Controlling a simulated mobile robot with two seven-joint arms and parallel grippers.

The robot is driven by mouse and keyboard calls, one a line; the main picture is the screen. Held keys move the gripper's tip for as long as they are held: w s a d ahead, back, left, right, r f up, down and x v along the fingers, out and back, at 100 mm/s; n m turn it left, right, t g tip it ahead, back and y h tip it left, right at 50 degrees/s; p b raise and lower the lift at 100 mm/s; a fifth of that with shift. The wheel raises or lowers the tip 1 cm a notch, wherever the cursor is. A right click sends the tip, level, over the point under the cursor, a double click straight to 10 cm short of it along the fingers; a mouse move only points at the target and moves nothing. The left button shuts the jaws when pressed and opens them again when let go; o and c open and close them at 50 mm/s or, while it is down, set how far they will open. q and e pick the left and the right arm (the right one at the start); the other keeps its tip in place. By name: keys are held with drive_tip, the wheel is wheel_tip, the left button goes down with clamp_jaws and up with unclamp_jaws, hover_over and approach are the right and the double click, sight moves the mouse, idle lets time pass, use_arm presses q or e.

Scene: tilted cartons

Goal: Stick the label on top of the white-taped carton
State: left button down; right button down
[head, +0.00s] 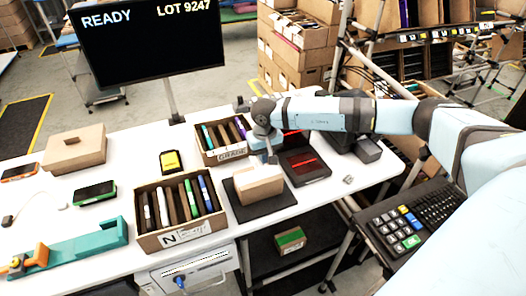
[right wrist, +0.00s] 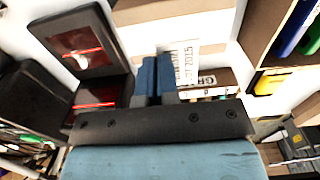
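A light tan carton (head: 258,186) sits on a black mat at the middle of the table, its top pale; I cannot clearly make out white tape. My right gripper (head: 270,155) is just above and behind it, pointing down. In the right wrist view, my right gripper's blue fingers (right wrist: 155,72) are close together at a white printed label (right wrist: 186,62), which they appear to hold by its edge. The carton (right wrist: 180,8) shows partly as a tan band at the top there. My left gripper is not in view.
A marker bin (head: 182,236) stands left of the black mat (head: 265,212); a smaller bin (head: 225,157) is behind it. A black scanner (head: 305,166) is to the right. Another carton (head: 75,150), a teal dispenser (head: 75,246) and a monitor (head: 146,40) are also there.

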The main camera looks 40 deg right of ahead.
sight(264, 175)
drive_tip(key=shift+f+b, duration=0.9)
drive_tip(key=shift+f, duration=2)
drive_tip(key=shift+f+b, duration=0.2)
drive_tip(key=shift+b, duration=0.1)
drive_tip(key=c, duration=1.3)
unclamp_jaws()
